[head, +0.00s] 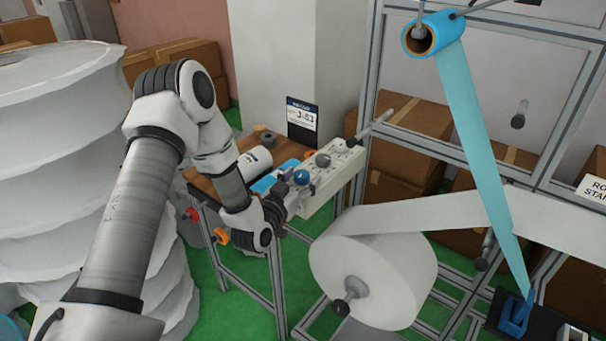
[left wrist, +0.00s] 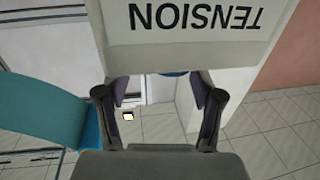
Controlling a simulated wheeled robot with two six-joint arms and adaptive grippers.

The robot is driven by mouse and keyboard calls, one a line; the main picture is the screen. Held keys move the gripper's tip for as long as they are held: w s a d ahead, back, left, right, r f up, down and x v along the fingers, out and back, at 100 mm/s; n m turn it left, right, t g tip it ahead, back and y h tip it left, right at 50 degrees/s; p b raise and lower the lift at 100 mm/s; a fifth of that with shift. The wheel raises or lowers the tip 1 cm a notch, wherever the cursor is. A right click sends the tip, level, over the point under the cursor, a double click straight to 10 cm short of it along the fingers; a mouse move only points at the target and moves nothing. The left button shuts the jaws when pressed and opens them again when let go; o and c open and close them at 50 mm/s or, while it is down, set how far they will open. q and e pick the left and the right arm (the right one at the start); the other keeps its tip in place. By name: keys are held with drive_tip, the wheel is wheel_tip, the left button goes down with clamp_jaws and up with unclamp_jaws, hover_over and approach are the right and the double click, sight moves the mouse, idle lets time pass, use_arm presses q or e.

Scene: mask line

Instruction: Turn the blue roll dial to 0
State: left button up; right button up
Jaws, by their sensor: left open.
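The blue dial (head: 301,177) sits on the white control box (head: 335,167), on its nearer part; a grey dial (head: 322,159) sits farther along. My left gripper (head: 288,188) is close beside the blue dial, and its fingers partly overlap the box in the head view. In the left wrist view my left gripper (left wrist: 155,88) is open, with a sliver of blue (left wrist: 175,73) between its fingers, below the upside-down TENSION panel (left wrist: 195,20). Contact cannot be told. The dial's marks are too small to read. My right gripper is not in view.
A small table (head: 205,178) holds a white roll (head: 255,161). A card (head: 301,115) stands behind the box. A large white roll (head: 385,275) and a metal frame (head: 372,70) with a blue roll (head: 437,38) are at right. Stacked white rolls (head: 75,150) fill the left.

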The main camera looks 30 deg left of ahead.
use_arm(q)
drive_tip(key=shift+r, duration=0.2)
drive_tip(key=shift+w+a+f, duration=0.1)
drive_tip(key=shift+a+f, duration=0.1)
drive_tip(key=shift+a, duration=0.15)
drive_tip(key=shift+w+a+f, duration=0.2)
drive_tip(key=shift+a+f, duration=0.05)
drive_tip(key=shift+a, duration=0.1)
drive_tip(key=shift+w+a+f, duration=0.1)
drive_tip(key=shift+w+f, duration=0.1)
drive_tip(key=shift+w, duration=0.05)
drive_tip(key=shift+c, duration=0.6)
drive_tip(key=shift+w, duration=0.1)
drive_tip(key=c, duration=0.5)
drive_tip(key=shift+d+r, duration=0.15)
drive_tip(key=shift+d, duration=0.1)
drive_tip(key=c, duration=0.5)
drive_tip(key=shift+a, duration=0.1)
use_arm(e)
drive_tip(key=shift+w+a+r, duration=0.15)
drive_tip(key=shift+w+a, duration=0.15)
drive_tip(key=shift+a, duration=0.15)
